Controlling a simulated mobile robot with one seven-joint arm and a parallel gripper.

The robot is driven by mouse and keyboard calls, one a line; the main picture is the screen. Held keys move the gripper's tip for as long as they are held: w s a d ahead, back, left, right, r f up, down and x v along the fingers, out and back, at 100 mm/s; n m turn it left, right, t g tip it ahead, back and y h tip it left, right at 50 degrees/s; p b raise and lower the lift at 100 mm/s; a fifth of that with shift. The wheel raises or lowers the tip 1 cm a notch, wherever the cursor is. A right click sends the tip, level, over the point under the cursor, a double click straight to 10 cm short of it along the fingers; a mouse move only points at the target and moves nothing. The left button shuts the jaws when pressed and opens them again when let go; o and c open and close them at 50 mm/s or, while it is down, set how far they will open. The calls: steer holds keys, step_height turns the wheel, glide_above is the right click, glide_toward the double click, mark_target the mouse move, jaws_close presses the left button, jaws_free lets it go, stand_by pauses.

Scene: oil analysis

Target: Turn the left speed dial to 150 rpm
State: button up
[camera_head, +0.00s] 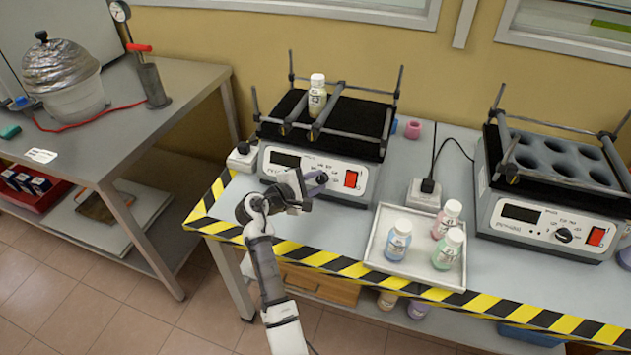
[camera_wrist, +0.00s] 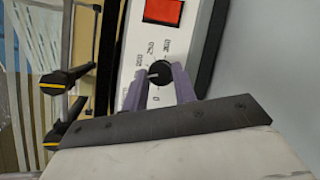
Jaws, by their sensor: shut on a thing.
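The left shaker's speed dial (camera_wrist: 159,73) is a small black knob with a pale pointer line, with printed markings around it. My gripper (camera_wrist: 160,79) has its two purple fingers on either side of the dial and is shut on it. The panel's display (camera_head: 285,159) is dark, with no readable number. The red switch (camera_head: 351,179) sits right of the dial and also shows in the wrist view (camera_wrist: 163,12).
A bottle (camera_head: 317,95) stands on the left shaker's black platform among its bars. A white tray (camera_head: 378,252) with several capped bottles lies to the right of my gripper. A second shaker (camera_head: 545,222) stands further right. Striped tape (camera_head: 330,262) marks the table's front edge.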

steer(key=shift+m, duration=0.5)
steer(key=shift+r, duration=0.1)
steer(key=o, duration=1)
steer(key=shift+c, duration=0.2)
steer(key=b+v, duration=0.2)
steer(key=v, duration=1.1)
steer(key=shift+s+a+r, duration=0.15)
steer(key=shift+a+r, duration=0.05)
steer(key=shift+a, duration=0.05)
